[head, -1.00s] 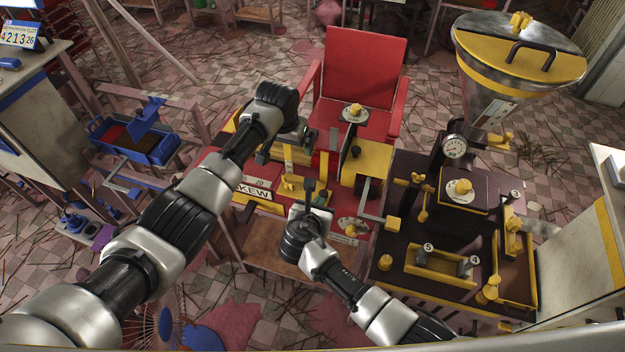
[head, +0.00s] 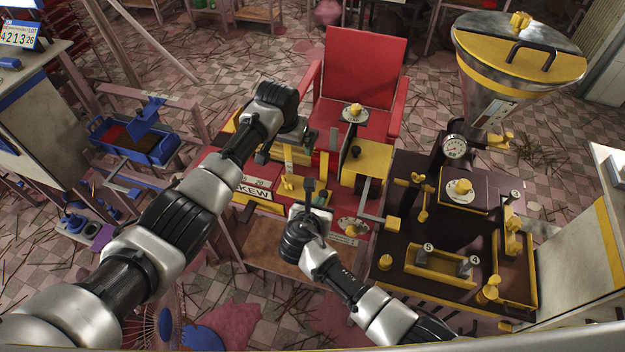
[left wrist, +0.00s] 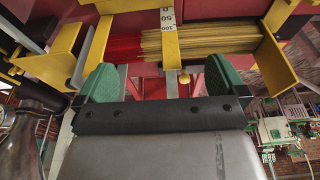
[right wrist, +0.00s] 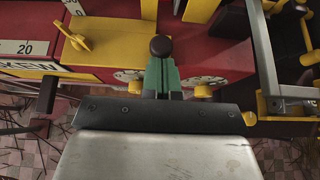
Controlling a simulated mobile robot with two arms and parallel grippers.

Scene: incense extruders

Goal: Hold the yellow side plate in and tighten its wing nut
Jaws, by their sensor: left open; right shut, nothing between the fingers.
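A yellow wing nut (right wrist: 75,35) sits on a yellow ledge of the red machine, at upper left in the right wrist view; in the head view it is a small yellow piece (head: 290,184). Yellow upright plates stand around it; one plate (left wrist: 280,55) shows at the right end of a stick bundle (left wrist: 205,41) in the left wrist view. I cannot tell which is the side plate. My left gripper (head: 304,135) is open, its green fingers (left wrist: 160,82) apart below the bundle. My right gripper (head: 317,190) is shut and empty, its green fingertips (right wrist: 161,75) behind a black knob (right wrist: 161,46), right of the wing nut.
A red chair-like part (head: 366,65) rises behind. A dark bench (head: 400,270) with a gauge (head: 455,147) and yellow fittings stands right. A bar with a yellow block (head: 393,223) juts out near my right gripper. A blue tray (head: 150,150) stands left.

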